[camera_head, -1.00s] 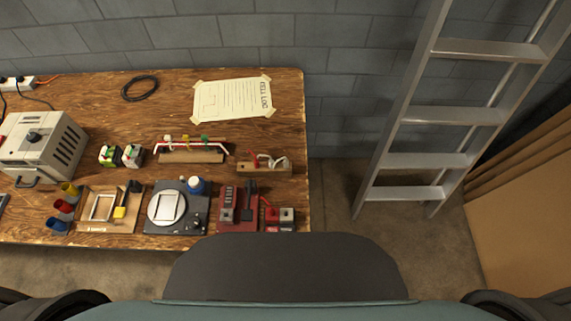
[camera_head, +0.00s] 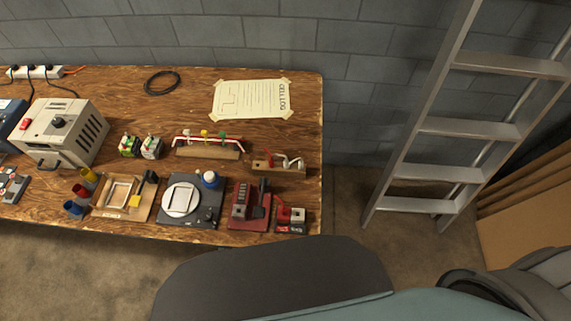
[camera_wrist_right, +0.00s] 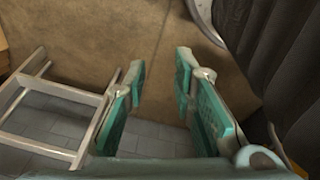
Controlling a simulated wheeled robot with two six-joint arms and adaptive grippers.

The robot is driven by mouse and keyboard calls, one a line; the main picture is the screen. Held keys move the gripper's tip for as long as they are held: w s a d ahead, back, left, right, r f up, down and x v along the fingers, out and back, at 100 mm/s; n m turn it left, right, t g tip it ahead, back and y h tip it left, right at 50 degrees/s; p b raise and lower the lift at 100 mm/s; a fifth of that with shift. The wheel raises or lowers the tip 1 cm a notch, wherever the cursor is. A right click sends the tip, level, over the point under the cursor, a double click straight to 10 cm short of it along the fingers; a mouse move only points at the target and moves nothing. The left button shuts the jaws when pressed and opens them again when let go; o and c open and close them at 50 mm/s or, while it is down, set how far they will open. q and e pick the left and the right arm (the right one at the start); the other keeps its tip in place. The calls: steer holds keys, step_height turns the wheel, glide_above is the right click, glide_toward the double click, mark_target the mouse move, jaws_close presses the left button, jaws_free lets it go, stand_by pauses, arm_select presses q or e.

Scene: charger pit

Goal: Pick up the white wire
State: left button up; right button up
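A white wire (camera_head: 297,162) arches over a small wooden block (camera_head: 279,170) near the right edge of the workbench, with a red wire (camera_head: 274,157) beside it. Farther left, a wooden rack (camera_head: 208,153) holds a long wire that looks red and white, with coloured clips on top. My right gripper (camera_wrist_right: 160,85) shows in the right wrist view with its teal fingers apart and nothing between them. It hangs over the floor, away from the bench. My left gripper is in no view.
The wooden workbench (camera_head: 130,100) carries a beige box (camera_head: 62,133), a black plate with a white disc (camera_head: 190,203), a red device (camera_head: 249,207) and a paper sheet (camera_head: 250,99). A metal ladder (camera_head: 450,172) leans on the wall to the right. Bare floor lies between bench and ladder.

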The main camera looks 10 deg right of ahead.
steer(key=w+r+t, duration=0.1)
steer(key=w+r, duration=0.7)
steer(key=r, duration=0.2)
step_height(320, 180, up, 25)
steer(key=n+g+y+b, duration=0.1)
steer(key=n, duration=0.2)
glide_above(301, 162)
steer(key=s, duration=0.2)
steer(key=f+b, duration=0.1)
steer(key=f, duration=0.3)
steer(key=w+f+b, duration=0.1)
steer(key=f+b, duration=0.1)
steer(key=f, duration=0.3)
steer(key=w+f+b, duration=0.1)
steer(key=f, duration=0.3)
steer(key=shift+f+b, duration=0.3)
steer(key=shift+f, duration=0.1)
steer(key=shift+r, duration=0.1)
jaws_close()
